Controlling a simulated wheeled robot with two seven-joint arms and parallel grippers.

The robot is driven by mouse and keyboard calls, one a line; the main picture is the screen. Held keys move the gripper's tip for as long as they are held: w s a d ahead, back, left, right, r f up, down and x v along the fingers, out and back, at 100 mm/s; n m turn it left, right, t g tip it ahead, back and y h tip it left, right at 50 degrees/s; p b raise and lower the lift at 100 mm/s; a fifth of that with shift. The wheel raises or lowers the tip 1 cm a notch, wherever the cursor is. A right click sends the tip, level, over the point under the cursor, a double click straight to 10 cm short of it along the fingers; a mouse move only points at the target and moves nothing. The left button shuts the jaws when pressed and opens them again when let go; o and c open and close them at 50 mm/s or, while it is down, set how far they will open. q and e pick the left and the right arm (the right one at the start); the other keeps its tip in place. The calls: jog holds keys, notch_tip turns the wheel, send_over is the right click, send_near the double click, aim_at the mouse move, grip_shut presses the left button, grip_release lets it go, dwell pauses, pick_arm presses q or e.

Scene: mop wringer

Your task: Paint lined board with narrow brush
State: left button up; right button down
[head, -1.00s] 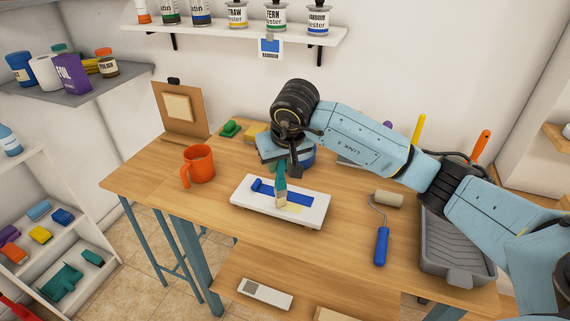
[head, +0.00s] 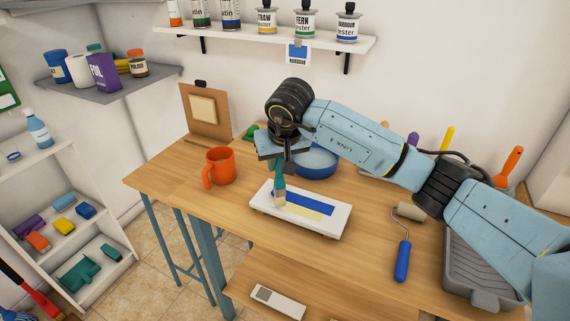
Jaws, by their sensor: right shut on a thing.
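A white board (head: 325,227) lies on the workbench with a broad blue painted band (head: 303,204) and a pale yellow strip along its near side. My right gripper (head: 281,158) is above the board's left part, shut on a narrow brush (head: 279,184) with a teal handle. The brush hangs bristles down at the left end of the blue band. Whether the bristle tip touches the board is hard to tell. A blue bowl (head: 316,162) stands behind the board, partly hidden by my right arm. My left gripper is not in view.
An orange mug (head: 219,167) stands left of the board. A roller with a blue handle (head: 402,262) and a grey paint tray (head: 474,276) lie to the right. An easel-like brown board (head: 206,112) stands at the back left. Bare bench lies between mug and board.

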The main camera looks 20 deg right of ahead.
jog(key=shift+w+a, duration=0.5)
jog(key=shift+w, duration=0.15)
jog(key=s+d+b, duration=0.1)
jog(key=s+d, duration=0.7)
jog(key=s, duration=0.2)
jog(key=shift+d, duration=0.15)
dwell(1.1)
notch_tip(320, 180, up, 7)
jog(key=p, duration=0.4)
dwell(0.4)
jog(key=shift+w, duration=0.1)
